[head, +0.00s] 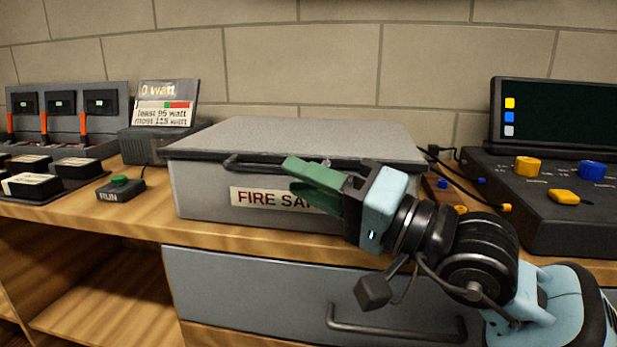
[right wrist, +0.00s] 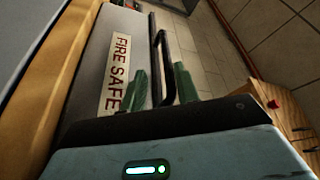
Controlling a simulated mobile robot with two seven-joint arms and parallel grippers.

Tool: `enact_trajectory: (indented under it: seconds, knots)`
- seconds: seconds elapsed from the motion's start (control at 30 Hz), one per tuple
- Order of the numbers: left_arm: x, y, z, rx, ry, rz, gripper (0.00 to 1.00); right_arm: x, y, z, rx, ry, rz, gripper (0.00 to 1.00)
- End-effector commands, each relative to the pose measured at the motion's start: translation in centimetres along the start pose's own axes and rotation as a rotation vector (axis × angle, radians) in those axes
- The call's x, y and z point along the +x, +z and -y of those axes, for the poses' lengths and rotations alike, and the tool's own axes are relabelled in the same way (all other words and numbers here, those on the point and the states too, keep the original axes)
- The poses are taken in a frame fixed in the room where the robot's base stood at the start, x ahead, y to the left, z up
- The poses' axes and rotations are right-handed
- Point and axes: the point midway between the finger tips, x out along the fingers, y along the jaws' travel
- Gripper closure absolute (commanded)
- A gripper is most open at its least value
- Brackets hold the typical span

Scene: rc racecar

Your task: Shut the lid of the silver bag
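The silver bag shows as a grey box (head: 205,195) marked "FIRE SAFE" on the wooden bench. Its flat grey lid (head: 300,135) lies level over the box and looks down; I cannot tell whether it is fully closed. A dark bar handle (head: 250,166) runs along the lid's front edge. My right gripper (head: 290,174) is in front of the box, its green fingers apart. In the right wrist view the gripper (right wrist: 160,85) has one finger on each side of the handle (right wrist: 163,50); contact is unclear. My left gripper is not in view.
A RUN button box (head: 121,189) and a watt display (head: 165,105) stand left of the box. A dark console (head: 550,205) with coloured knobs stands at the right. Below is a grey drawer (head: 250,290) with a handle. A brick wall is close behind.

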Motion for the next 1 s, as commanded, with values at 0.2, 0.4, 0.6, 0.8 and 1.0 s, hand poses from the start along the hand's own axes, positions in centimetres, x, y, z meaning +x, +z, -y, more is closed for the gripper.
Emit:
enact_trajectory:
  seconds: [0.2, 0.4, 0.6, 0.8, 1.0]
  knots:
    - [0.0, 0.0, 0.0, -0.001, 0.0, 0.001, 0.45, 0.0, 0.0, 0.2, -0.001, -0.004, 0.0, 0.67]
    - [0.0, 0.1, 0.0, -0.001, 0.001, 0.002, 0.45, -0.6, 0.0, 0.3, -0.002, -0.006, -0.001, 0.67]
    - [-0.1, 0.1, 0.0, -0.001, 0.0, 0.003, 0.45, -3.4, 0.0, 0.1, -0.002, -0.002, -0.001, 0.67]
    - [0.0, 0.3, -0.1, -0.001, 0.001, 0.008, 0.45, -6.3, 0.0, 0.0, -0.002, -0.001, -0.001, 0.67]
    - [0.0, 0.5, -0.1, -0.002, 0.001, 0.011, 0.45, -7.7, 0.0, 0.1, -0.002, -0.002, -0.001, 0.67]
